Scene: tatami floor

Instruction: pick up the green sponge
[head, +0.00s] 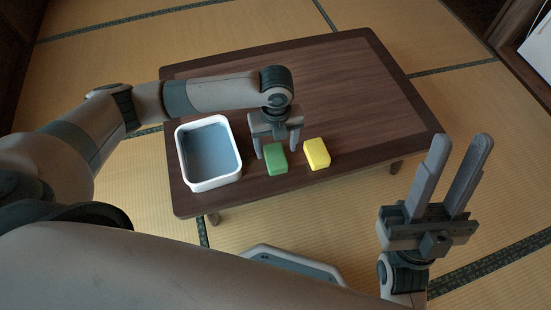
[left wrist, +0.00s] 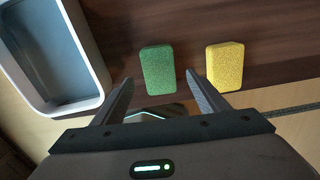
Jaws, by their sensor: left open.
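The green sponge (head: 275,159) lies on the wooden table near its front edge, between a white tub and a yellow sponge. My left gripper (head: 276,148) is open above it, with a finger to either side of the sponge in the head view. In the left wrist view the green sponge (left wrist: 157,69) lies ahead of the gap between the two open fingers (left wrist: 160,92), and nothing is held. My right gripper (head: 462,165) is open and empty, with its fingers pointing up, off the table's right front corner.
The yellow sponge (head: 317,153) lies just right of the green one; it also shows in the left wrist view (left wrist: 225,67). The white tub (head: 214,184) with a blue-grey inside stands to the left. The table (head: 350,90) is bare behind and to the right.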

